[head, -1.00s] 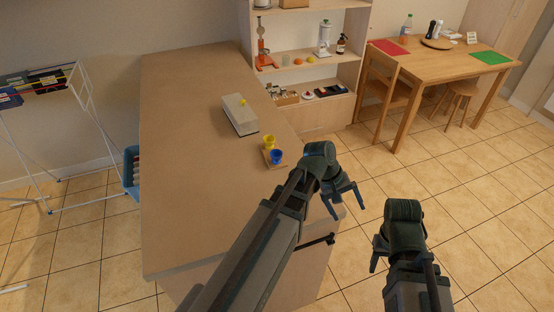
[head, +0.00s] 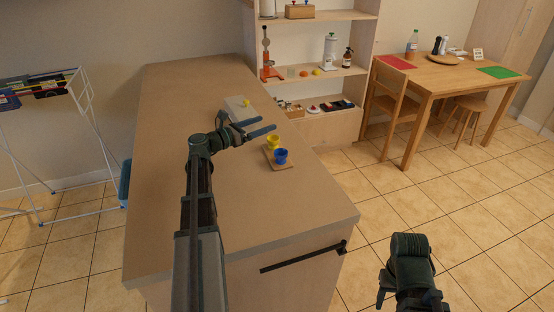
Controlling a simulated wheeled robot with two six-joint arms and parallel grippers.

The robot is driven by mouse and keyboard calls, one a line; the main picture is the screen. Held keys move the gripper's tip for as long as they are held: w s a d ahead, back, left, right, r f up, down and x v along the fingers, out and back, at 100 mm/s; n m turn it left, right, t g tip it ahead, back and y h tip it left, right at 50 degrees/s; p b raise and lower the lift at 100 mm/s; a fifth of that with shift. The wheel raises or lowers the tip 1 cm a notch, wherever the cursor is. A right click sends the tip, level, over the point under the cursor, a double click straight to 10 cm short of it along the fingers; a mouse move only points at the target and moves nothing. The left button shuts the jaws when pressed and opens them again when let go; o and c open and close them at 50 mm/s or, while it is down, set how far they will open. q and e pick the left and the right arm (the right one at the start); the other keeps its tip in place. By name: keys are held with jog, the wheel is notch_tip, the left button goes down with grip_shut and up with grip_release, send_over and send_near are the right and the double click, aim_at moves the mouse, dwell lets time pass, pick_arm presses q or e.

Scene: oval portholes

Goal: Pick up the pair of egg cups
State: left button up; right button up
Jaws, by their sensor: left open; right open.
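Two egg cups, one yellow (head: 273,142) and one blue (head: 280,156), stand upright close together on a small wooden board (head: 286,166) on the counter. The blue cup is nearer to me. My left gripper (head: 268,129) is open and empty over the counter, at the left and far side of the cups in the picture, its fingers pointing right. I cannot tell its exact height above the counter. My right gripper (head: 383,298) hangs over the floor to the right of the counter, open, with its tips partly out of view.
A light grey box (head: 238,107) with a small yellow item on top sits behind my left gripper, partly hidden. The long brown counter (head: 165,150) is otherwise clear. Open shelves (head: 330,75) stand beyond it. A wooden table (head: 440,78) and a chair are at the far right.

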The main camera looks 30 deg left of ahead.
pick_arm(q)
jog(key=b, duration=0.9)
send_near(278, 138)
jog(key=x, duration=0.3)
jog(key=shift+w+f, duration=0.2)
jog(key=shift+f, duration=0.15)
jog(key=shift+w+d+r+p, duration=0.2)
jog(key=shift+w+d+p, duration=0.05)
jog(key=shift+w, duration=0.25)
jog(key=shift+w+d+r+p, duration=0.15)
jog(key=shift+w+d+p, duration=0.1)
jog(key=shift+w, duration=0.3)
jog(key=shift+x, duration=2.65)
grip_shut()
